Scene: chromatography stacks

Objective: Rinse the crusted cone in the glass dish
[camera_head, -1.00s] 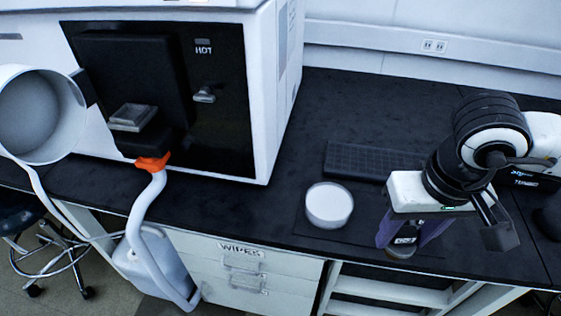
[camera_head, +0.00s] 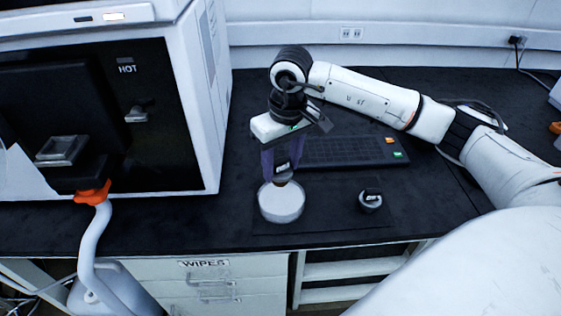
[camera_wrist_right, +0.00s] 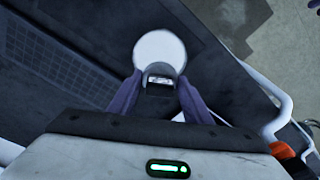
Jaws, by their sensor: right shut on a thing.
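My right gripper (camera_head: 283,170) points down with purple fingers, shut on a small dark cone (camera_head: 283,173) with a pale label and a brownish lower end. The cone also shows between the fingertips in the right wrist view (camera_wrist_right: 159,84). The glass dish (camera_head: 281,207), round and whitish, stands on the dark mat directly below the gripper, and it shows beyond the fingertips in the right wrist view (camera_wrist_right: 160,48). The cone's lower end overlaps the dish's far part in the picture; I cannot tell whether it touches the contents. My left gripper is out of view.
A second small dark labelled piece (camera_head: 370,201) stands on the mat right of the dish. A dark perforated block (camera_head: 345,152) lies behind. The bench front edge is close to the dish.

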